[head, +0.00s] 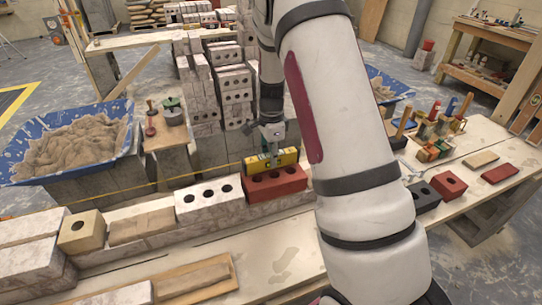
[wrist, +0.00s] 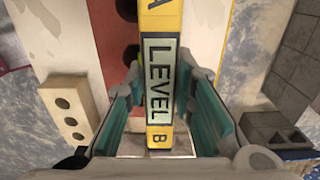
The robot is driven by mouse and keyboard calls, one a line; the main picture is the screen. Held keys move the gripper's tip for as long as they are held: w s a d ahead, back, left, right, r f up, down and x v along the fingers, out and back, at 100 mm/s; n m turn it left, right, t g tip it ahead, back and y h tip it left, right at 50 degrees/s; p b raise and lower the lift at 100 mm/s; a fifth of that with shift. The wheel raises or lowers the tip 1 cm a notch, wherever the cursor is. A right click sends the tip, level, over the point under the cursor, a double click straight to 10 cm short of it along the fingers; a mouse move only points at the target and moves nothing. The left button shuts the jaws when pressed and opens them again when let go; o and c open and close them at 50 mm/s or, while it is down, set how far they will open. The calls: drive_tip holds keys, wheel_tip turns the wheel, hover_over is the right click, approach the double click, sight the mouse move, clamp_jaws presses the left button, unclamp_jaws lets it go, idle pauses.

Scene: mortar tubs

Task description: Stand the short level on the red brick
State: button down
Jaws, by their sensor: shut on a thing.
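The short level (head: 272,162) is a yellow bar. In the wrist view its pale label reads LEVEL (wrist: 159,80). My gripper (head: 271,148) is shut on it, with a teal-padded finger on each side in the wrist view (wrist: 160,100). The red brick (head: 275,184) lies on the pale wall course, right of a white brick with dark holes. The level is directly over its top, along the brick in the head view. I cannot tell whether they touch. In the wrist view the red brick (wrist: 112,40) shows partly beside and under the level.
The white holed brick (head: 210,201) is close on the left, then a tan block (head: 82,232). A yellow line (head: 165,181) runs behind the course. A blue mortar tub (head: 75,145) stands at left. Black (head: 424,197) and red (head: 448,186) holed blocks sit right of my arm.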

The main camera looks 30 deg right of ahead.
drive_tip(key=shift+f, duration=0.4)
idle(0.3)
drive_tip(key=c, duration=1.3)
unclamp_jaws()
wheel_tip(320, 180, up, 12)
drive_tip(key=s+a+r+n+t+p, duration=0.1)
drive_tip(key=s+a+r+n+p, duration=0.1)
drive_tip(key=s+a+r+n, duration=0.4)
drive_tip(key=s+a+r+n+t+p, duration=0.1)
drive_tip(key=s+a+r+n, duration=0.25)
drive_tip(key=s+r, duration=0.45)
drive_tip(key=s+a+r+n+t+p, duration=0.1)
drive_tip(key=s+a+r+n+p, duration=0.1)
drive_tip(key=s+n, duration=0.3)
drive_tip(key=s+a+r+n+t+p, duration=0.1)
drive_tip(key=s+a+r+n, duration=0.3)
drive_tip(key=s, duration=1)
drive_tip(key=shift+s+a+r+n+p, duration=0.15)
drive_tip(key=shift+a+r+n+p, duration=0.1)
drive_tip(key=shift+n+p, duration=0.55)
